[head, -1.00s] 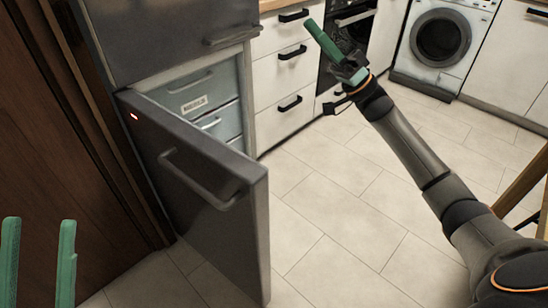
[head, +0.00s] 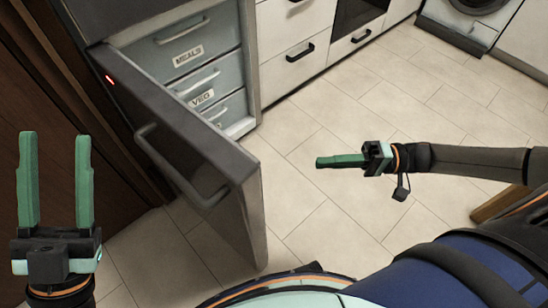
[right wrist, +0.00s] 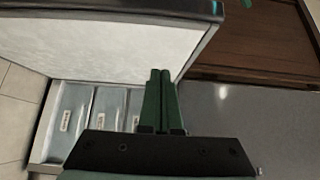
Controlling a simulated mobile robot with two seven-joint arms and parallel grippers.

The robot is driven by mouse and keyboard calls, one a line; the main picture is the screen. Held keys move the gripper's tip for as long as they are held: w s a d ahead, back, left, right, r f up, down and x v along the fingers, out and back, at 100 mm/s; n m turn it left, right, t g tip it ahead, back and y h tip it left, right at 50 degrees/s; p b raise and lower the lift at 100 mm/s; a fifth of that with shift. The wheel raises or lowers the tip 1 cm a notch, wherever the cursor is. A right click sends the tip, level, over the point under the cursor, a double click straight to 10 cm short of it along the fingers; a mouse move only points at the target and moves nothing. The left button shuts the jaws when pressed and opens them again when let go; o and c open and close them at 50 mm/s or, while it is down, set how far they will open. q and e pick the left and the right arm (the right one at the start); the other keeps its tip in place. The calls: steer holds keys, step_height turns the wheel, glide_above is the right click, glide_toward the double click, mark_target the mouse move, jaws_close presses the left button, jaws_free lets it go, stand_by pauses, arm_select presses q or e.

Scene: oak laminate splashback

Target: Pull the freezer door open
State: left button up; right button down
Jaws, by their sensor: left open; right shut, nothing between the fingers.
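The dark grey freezer door (head: 185,150) stands swung well open, with its bar handle (head: 178,168) on the outer face. Behind it the freezer's drawers (head: 190,52) show, labelled MEALS and VEG. My left gripper (head: 55,180) is open and empty, fingers upright, to the left of the door and apart from the handle. My right gripper (head: 330,161) is shut and empty over the floor, to the right of the door. In the right wrist view my right gripper (right wrist: 158,75) is in front of the door's pale inner side (right wrist: 95,45) and the drawers (right wrist: 95,108).
White drawer units (head: 300,45) with black handles and a washing machine (head: 465,15) stand along the back. A dark wood panel (head: 50,100) is at the left. A wooden leg (head: 497,203) is at the right. The tiled floor (head: 330,95) between is clear.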

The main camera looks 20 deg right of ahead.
arm_select(q)
steer(key=shift+s+d+f+m+h+b, duration=0.2)
steer(key=shift+s+f+m+h+b, duration=0.4)
steer(key=shift+b, duration=0.65)
arm_select(e)
steer(key=s+a+x, duration=0.1)
steer(key=s+x, duration=0.1)
steer(key=x, duration=1)
steer(key=shift+s+a, duration=0.2)
steer(key=shift+a, duration=0.1)
arm_select(q)
steer(key=shift+a+r, duration=0.1)
steer(key=shift+r, duration=0.15)
